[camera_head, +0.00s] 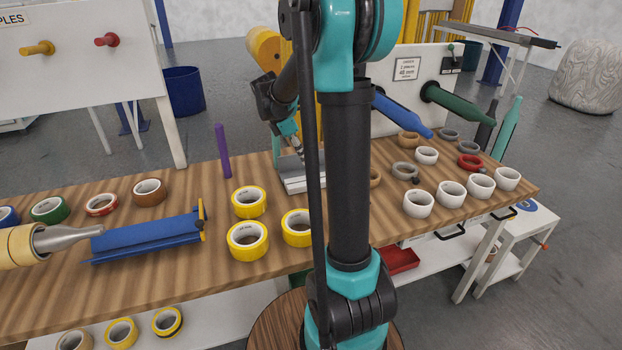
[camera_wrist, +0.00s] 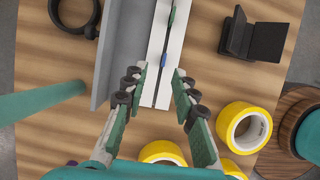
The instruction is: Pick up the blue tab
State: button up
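In the wrist view, a small blue tab (camera_wrist: 166,57) sits in the slot of a white rail, with a green tab (camera_wrist: 171,17) farther along the same slot. My gripper (camera_wrist: 160,71) is open, its two fingers apart on either side of the white rail (camera_wrist: 158,92), with nothing between them. The blue tab lies close to the fingertips, roughly midway between them in the picture. In the head view, my arm covers part of the table's middle; my gripper (camera_head: 291,143) is above the white and grey fixture (camera_head: 303,184). The tabs cannot be made out there.
Yellow tape rolls (camera_wrist: 245,127) lie right of the rail. A grey wall (camera_wrist: 118,55) runs along its left side, and a black bracket (camera_wrist: 254,38) stands at right. In the head view, a purple rod (camera_head: 222,152) stands left of the fixture.

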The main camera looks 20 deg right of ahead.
aim_at(311, 178)
jog(key=shift+s+x, duration=0.2)
jog(key=shift+x, duration=1.55)
jog(key=shift+s+x, duration=0.15)
jog(key=shift+x, duration=1.65)
jog(key=shift+a, duration=0.15)
grip_shut()
